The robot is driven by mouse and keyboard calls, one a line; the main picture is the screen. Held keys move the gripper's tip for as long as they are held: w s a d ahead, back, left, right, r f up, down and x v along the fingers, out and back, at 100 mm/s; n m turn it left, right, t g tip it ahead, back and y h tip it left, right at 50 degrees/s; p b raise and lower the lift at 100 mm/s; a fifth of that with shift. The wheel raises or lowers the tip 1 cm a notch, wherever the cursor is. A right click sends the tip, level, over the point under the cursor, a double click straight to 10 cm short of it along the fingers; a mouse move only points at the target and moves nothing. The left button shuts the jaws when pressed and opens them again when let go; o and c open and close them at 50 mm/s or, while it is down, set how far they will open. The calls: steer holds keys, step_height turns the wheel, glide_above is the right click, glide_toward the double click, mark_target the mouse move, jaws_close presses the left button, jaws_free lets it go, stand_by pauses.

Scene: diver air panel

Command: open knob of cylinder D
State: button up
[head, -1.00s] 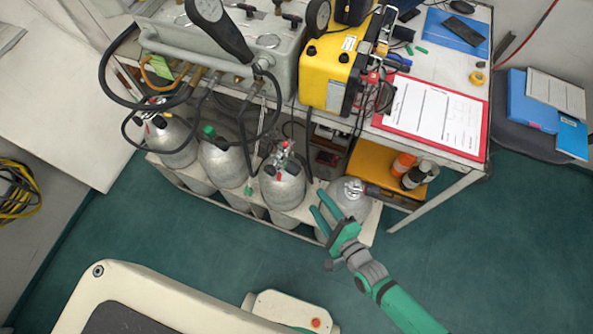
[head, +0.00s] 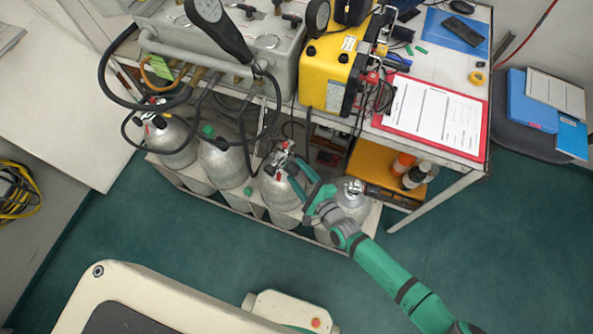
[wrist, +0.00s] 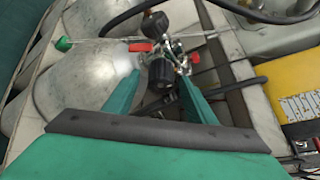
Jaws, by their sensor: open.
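Several grey gas cylinders stand in a low rack under the panel trolley; I can read no letters on them, so I cannot tell which is D. The third cylinder from the left (head: 277,190) has a valve with red parts. In the wrist view, that cylinder (wrist: 75,85) carries a black knob (wrist: 160,72) and a red lever (wrist: 141,47). My gripper (head: 297,170) is open at this valve, with the black knob appearing between its fingertips (wrist: 160,82); contact is unclear. The rightmost cylinder (head: 351,200) has a bare metal valve and is partly hidden by my gripper.
The second cylinder (head: 222,163) has a green cap (head: 208,131). Black hoses (head: 275,110) hang close to the valves. A yellow case (head: 328,75) and a red clipboard (head: 433,115) lie on the trolley above.

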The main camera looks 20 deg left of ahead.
steer(key=shift+w+a+f, duration=0.1)
steer(key=shift+w+a, duration=0.25)
steer(key=shift+a, duration=0.05)
steer(key=c, duration=1)
steer(key=shift+c, duration=0.2)
